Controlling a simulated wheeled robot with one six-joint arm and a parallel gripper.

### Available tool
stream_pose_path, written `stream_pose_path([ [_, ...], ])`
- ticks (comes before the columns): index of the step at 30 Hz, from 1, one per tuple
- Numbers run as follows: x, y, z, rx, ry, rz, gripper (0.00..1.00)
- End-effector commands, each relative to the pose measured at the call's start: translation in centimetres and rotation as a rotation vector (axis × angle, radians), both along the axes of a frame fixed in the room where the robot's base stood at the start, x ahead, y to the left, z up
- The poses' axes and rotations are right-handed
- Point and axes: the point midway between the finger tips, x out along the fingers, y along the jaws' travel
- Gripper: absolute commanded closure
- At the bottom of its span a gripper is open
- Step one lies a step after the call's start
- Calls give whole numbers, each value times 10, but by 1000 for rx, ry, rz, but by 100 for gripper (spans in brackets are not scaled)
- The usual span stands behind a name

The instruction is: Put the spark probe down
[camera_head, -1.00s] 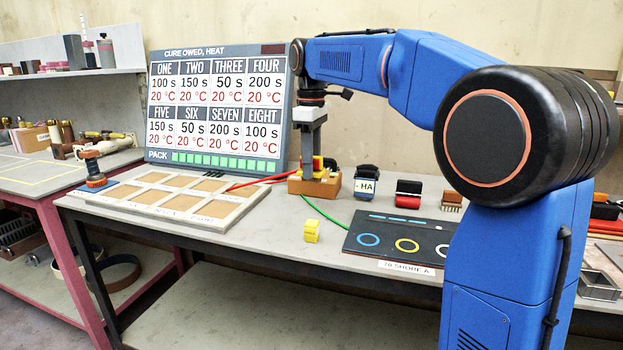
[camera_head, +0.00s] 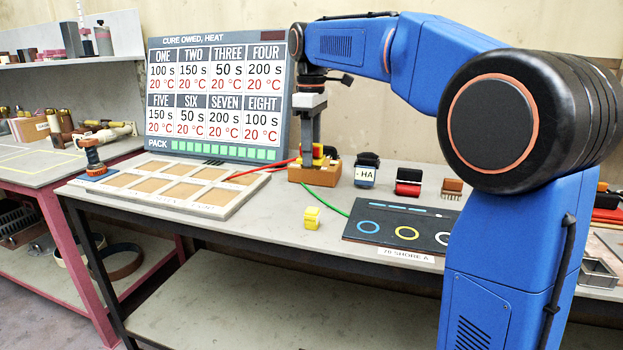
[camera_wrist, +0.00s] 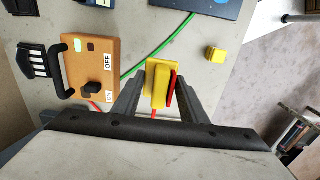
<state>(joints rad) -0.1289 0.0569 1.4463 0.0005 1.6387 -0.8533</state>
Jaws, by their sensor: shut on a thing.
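The spark probe is the yellow piece with a red strip, (camera_wrist: 158,86) in the wrist view. A red lead runs from its lower end. My gripper (camera_wrist: 160,98) is shut on it, one grey finger on each side. In the head view my gripper (camera_head: 313,150) points down over the bench, and the yellow and red probe (camera_head: 318,152) shows at its fingertips. It appears just above or in front of the orange tester box (camera_head: 315,174). In the wrist view that box (camera_wrist: 91,68), marked ON and OFF, lies to the left, apart from the probe. I cannot tell whether the probe touches the bench.
A yellow block (camera_head: 311,218) stands on the bench front. A dark mat with coloured rings (camera_head: 397,228) lies right of it. A wooden compartment tray (camera_head: 170,188) lies left, before a display board (camera_head: 217,95). Red and green cables cross the bench by the box.

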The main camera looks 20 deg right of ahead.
Motion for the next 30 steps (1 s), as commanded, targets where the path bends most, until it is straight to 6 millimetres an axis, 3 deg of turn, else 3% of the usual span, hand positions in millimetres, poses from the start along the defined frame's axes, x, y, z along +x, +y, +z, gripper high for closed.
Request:
stream_pose_path([
  [7,-1,0,-39,0,1,0,79],
  [16,0,0,-60,0,1,0,79],
  [22,0,0,-87,0,1,0,79],
  [30,0,0,-92,0,0,0,79],
])
